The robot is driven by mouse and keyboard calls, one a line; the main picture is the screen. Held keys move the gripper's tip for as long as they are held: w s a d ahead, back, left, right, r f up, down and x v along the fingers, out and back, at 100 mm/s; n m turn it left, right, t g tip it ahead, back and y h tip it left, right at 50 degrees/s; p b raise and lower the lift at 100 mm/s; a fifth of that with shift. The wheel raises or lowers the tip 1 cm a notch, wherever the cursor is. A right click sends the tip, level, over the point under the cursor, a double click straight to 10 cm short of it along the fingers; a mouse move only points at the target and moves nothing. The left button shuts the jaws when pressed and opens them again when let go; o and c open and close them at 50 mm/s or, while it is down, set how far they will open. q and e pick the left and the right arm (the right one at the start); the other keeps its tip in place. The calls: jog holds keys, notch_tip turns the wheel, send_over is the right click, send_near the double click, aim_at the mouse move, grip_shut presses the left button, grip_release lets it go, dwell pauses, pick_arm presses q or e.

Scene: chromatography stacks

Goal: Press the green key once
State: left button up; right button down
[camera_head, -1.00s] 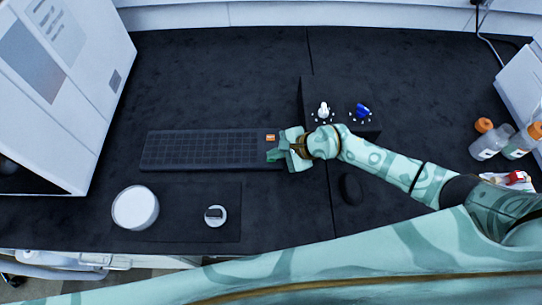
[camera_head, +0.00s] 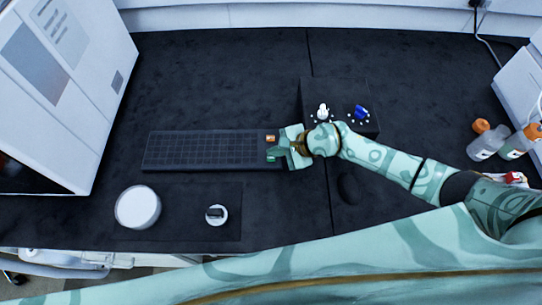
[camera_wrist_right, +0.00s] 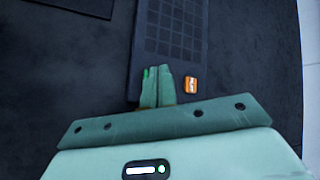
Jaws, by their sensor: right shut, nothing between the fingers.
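A long black keyboard (camera_head: 200,151) lies on the dark bench in the head view. At its right end are an orange key (camera_head: 270,138) and, nearer me, the green key (camera_head: 271,159). My right gripper (camera_head: 275,150) is shut and empty over that end, close beside the green key. In the right wrist view the shut fingers (camera_wrist_right: 157,72) hide most of the green key (camera_wrist_right: 146,73); a thin green strip shows at their left. The orange key (camera_wrist_right: 191,84) stands clear to their right. I cannot tell whether the fingers touch the green key. My left gripper is not in view.
A dark box with a white knob (camera_head: 323,111) and a blue knob (camera_head: 361,112) stands behind my right forearm. A black mouse (camera_head: 349,188) lies in front of it. A white round container (camera_head: 138,207) stands at the front left, bottles (camera_head: 486,142) at the right.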

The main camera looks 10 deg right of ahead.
aim_at(275, 159)
jog(key=shift+r+p, duration=2.1)
jog(key=shift+r, duration=0.45)
jog(key=shift+f, duration=0.1)
